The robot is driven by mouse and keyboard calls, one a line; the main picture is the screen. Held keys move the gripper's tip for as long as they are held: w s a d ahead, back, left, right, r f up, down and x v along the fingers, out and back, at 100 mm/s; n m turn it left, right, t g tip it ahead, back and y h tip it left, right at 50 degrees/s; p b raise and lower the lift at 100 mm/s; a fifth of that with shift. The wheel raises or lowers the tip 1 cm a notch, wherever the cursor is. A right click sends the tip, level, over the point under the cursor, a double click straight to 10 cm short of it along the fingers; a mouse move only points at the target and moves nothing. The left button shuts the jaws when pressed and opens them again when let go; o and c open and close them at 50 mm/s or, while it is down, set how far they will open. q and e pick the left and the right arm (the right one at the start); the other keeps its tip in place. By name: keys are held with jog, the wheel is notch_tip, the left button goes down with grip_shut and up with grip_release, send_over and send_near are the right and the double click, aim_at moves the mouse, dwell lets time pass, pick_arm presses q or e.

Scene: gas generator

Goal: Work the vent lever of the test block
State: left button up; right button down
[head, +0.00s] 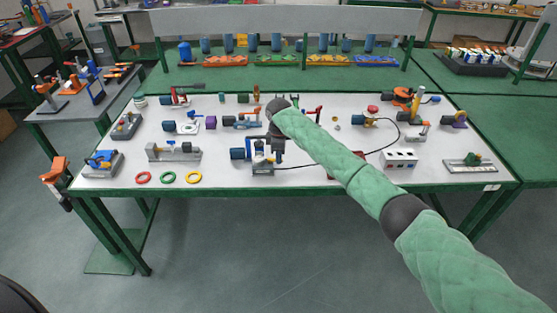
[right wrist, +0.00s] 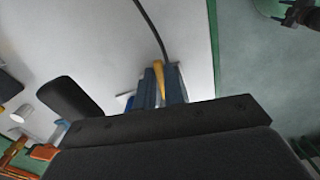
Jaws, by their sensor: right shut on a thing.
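The test block (head: 263,171) stands near the front middle of the white-topped table, with blue parts and a dark cable running from it to the right. My right gripper (head: 268,146) is directly over it, reaching down, and is shut on a part of it, which appears to be the vent lever. The gripper hides the upper part of the block and the lever itself. In the right wrist view, blue parts and a yellow piece (right wrist: 160,78) show beyond the dark gripper body, with one black finger (right wrist: 71,98) to the left. My left gripper is not in view.
Red, green and yellow rings (head: 168,177) lie front left of the block. A grey fixture (head: 174,153) stands to the left and a white box (head: 400,159) to the right. The cable crosses the tabletop.

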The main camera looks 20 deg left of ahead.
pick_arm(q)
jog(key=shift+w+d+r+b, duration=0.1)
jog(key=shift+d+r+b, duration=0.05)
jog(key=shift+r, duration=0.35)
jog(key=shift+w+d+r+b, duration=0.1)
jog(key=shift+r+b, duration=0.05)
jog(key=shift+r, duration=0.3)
pick_arm(e)
jog(key=shift+w+a+n, duration=0.1)
jog(key=shift+w+n, duration=0.15)
jog(key=shift+n, duration=0.65)
jog(key=c, duration=1.5)
grip_release()
jog(key=shift+r, duration=0.15)
jog(key=shift+r, duration=0.25)
pick_arm(q)
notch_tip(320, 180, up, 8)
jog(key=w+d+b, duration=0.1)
jog(key=b, duration=0.1)
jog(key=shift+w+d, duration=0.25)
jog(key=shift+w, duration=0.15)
pick_arm(e)
notch_tip(320, 180, up, 7)
jog(key=shift+r, duration=0.1)
